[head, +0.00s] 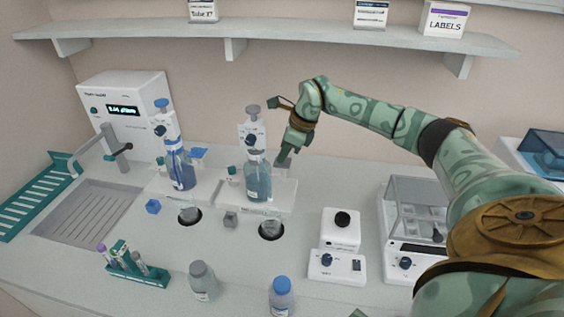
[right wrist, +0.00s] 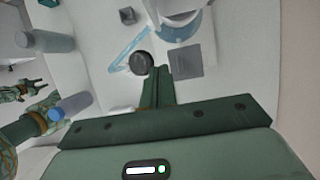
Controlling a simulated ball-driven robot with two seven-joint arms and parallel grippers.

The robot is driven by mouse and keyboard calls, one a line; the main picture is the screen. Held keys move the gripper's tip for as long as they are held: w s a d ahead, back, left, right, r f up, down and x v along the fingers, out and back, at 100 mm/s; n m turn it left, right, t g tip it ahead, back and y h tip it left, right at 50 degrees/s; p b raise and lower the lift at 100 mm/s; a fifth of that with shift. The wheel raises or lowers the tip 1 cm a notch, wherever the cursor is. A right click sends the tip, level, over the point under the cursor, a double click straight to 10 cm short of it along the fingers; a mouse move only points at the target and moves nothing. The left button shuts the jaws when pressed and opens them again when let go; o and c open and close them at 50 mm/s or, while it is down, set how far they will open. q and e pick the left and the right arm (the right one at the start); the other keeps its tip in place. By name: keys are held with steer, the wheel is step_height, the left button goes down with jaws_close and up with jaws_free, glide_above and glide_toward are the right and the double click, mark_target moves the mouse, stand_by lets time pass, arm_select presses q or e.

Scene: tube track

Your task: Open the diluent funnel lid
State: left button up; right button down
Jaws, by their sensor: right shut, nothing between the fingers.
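Two dispenser stations stand mid-bench in the head view. The right one has a clear bottle with pale blue-grey liquid (head: 257,180) and a small grey square flap (head: 283,160) at its right side, probably the funnel lid. I cannot read which station is the diluent one. My right gripper (head: 287,149) is shut and empty, just above this flap. In the right wrist view the shut fingers (right wrist: 157,90) lie beside the grey square (right wrist: 189,62) and a dark round knob (right wrist: 141,62); contact is unclear. My left gripper (right wrist: 36,88) shows small at the left edge of that view.
The left station holds a darker blue bottle (head: 181,170) and a blue flap (head: 198,153). A grey-capped bottle (head: 203,281), blue-capped bottle (head: 281,298) and tube rack (head: 137,267) stand in front. A balance (head: 415,215) stands at right, and a shelf (head: 290,34) runs above.

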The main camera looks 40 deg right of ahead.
arm_select(q)
steer(key=shift+f+b, duration=0.55)
steer(key=shift+f, duration=0.05)
arm_select(e)
steer(key=shift+f, duration=1.55)
arm_select(q)
steer(key=shift+s+f, duration=0.1)
arm_select(e)
steer(key=shift+f, duration=0.5)
